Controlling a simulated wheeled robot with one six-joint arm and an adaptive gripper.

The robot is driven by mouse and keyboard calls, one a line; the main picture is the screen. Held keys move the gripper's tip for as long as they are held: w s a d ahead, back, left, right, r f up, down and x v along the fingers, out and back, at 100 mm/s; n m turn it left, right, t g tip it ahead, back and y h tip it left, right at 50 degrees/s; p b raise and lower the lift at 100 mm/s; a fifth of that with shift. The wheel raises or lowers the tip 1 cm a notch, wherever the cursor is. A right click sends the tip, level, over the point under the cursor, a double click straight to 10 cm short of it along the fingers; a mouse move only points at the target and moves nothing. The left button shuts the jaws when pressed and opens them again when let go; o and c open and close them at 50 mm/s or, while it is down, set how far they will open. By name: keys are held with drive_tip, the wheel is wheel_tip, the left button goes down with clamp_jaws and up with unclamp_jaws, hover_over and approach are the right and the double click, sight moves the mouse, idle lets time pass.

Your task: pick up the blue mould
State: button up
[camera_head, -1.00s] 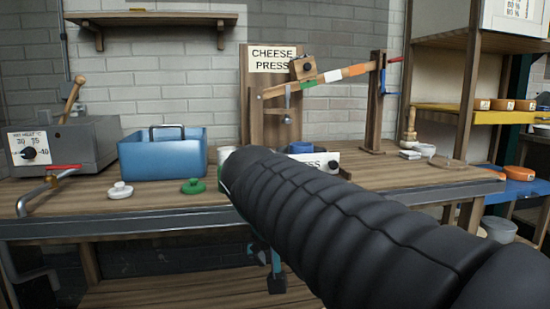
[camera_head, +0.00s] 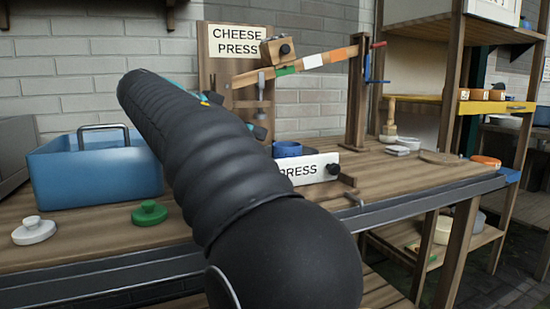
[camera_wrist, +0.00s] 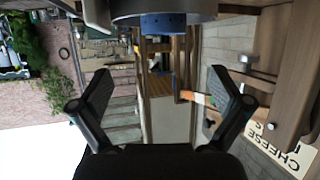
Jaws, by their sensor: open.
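The blue mould (camera_head: 287,148) is a short round cup at the cheese press, behind the white sign reading PRESS. In the wrist view, a blue perforated piece that looks like the mould (camera_wrist: 162,22) shows upside down at the top edge, against a round grey plate (camera_wrist: 150,8). My gripper (camera_wrist: 161,78) is open, with its two fingers spread wide and nothing between them. The mould lies beyond the fingertips, apart from them. In the head view my black arm covers most of the gripper.
The press lever (camera_head: 310,64) slopes above the mould, with a wooden post (camera_head: 357,95) to its right. A blue tub (camera_head: 95,170), a white lid (camera_head: 34,230) and a green lid (camera_head: 149,213) are at left.

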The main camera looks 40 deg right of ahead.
approach(288, 146)
drive_tip(key=s+d, duration=0.1)
drive_tip(key=s+d+f, duration=0.1)
drive_tip(key=s, duration=0.1)
drive_tip(key=shift+d, duration=0.2)
drive_tip(key=shift+w+x, duration=0.15)
drive_tip(key=shift+x, duration=1.15)
drive_tip(key=shift+w+x, duration=0.15)
drive_tip(key=shift+x, duration=1.2)
drive_tip(key=c, duration=1.2)
